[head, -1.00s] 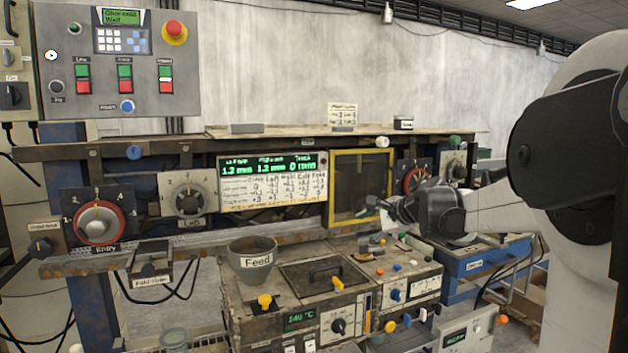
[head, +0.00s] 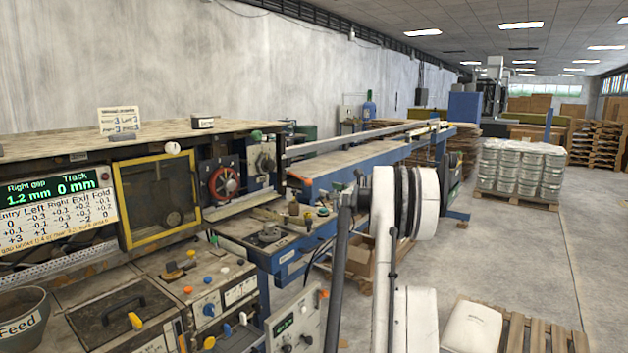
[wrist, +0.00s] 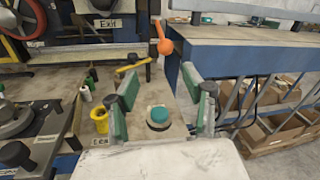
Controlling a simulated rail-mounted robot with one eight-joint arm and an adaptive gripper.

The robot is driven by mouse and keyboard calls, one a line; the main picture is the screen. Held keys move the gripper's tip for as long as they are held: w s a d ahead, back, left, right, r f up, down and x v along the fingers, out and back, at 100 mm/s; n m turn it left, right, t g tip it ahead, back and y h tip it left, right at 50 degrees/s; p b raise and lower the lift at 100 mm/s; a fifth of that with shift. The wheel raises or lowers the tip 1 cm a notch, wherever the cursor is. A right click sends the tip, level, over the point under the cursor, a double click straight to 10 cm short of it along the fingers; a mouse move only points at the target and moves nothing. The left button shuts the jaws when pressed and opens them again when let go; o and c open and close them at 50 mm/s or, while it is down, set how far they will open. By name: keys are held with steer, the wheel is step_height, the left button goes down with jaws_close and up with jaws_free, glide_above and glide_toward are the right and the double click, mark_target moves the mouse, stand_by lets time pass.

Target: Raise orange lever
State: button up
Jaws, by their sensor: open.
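A teal round button (wrist: 158,115) sits below the fingers. A yellow-handled lever (wrist: 135,66) and a yellow funnel-like part (wrist: 98,120) are to the left. The blue table (wrist: 235,55) is at right. In the head view, the pallet with a sack (head: 475,325) lies on the floor.

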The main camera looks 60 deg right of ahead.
mark_target(311, 183)
steer(key=x, duration=0.4)
steer(key=p+x, duration=0.1)
steer(key=x, duration=0.4)
steer(key=d+p+x, duration=0.1)
steer(key=x, duration=0.3)
steer(key=shift+w, duration=0.1)
jaws_close()
steer(key=shift+r, duration=0.1)
